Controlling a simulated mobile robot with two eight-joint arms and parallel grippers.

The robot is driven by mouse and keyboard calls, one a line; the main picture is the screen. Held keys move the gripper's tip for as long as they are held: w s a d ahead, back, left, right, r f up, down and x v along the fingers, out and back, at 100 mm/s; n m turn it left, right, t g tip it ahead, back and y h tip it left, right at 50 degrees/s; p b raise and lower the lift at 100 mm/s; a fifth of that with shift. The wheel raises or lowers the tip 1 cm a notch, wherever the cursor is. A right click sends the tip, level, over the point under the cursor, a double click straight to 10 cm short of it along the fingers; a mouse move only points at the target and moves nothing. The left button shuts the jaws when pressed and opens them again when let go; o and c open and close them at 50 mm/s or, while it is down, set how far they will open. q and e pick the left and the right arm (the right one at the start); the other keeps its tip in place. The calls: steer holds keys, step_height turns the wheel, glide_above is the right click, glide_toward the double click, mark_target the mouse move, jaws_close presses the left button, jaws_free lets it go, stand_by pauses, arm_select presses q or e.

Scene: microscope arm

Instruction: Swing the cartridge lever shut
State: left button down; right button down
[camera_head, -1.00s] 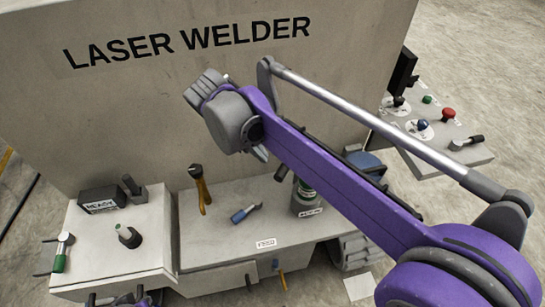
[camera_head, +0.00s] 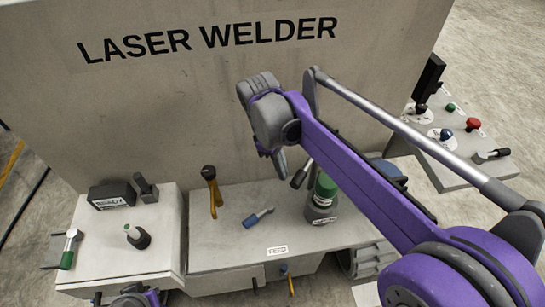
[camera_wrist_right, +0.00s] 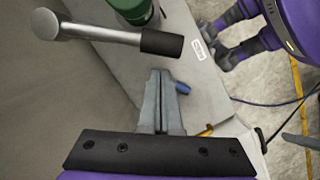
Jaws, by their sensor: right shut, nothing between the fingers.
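The cartridge lever, a metal arm with a black grip (camera_wrist_right: 162,43), crosses the upper left of the right wrist view beside a green-topped cylinder (camera_wrist_right: 131,8). In the head view the black grip (camera_head: 299,178) shows just left of the green-topped cylinder (camera_head: 324,190), partly hidden by my right arm. My right gripper (camera_head: 280,172) points down, left of the grip. In the wrist view its grey fingers (camera_wrist_right: 160,74) are together and empty, with the tips near the grip; contact cannot be told. My left gripper (camera_head: 137,301) shows only partly at the bottom edge.
A blue-handled tool (camera_head: 257,218) and orange-handled pliers (camera_head: 212,190) are on the welder's shelf (camera_head: 225,255). The large welder wall (camera_head: 170,110) stands behind. A side panel with a red button (camera_head: 473,124) is at right. A black box (camera_head: 111,196) stands at left.

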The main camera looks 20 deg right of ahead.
mark_target(299, 179)
steer(key=shift+s+d+r, duration=0.25)
steer(key=shift+s+d, duration=0.45)
steer(key=shift+s, duration=0.1)
steer(key=shift+s+d, duration=0.1)
steer(key=shift+s, duration=0.2)
stand_by(0.3)
steer(key=shift+s+d+n+p, duration=0.3)
steer(key=shift+s+d+n, duration=0.2)
steer(key=shift+s+n, duration=0.4)
steer(key=shift+s+d+n+t+h+p, duration=0.2)
steer(key=shift+s+d+n+t+p, duration=0.1)
steer(key=shift+s+d+n, duration=0.8)
steer(key=shift+s+d+n+t+h+p, duration=0.25)
steer(key=shift+s+d+n, duration=0.5)
steer(key=shift+d+n, duration=0.4)
steer(key=shift+d, duration=0.15)
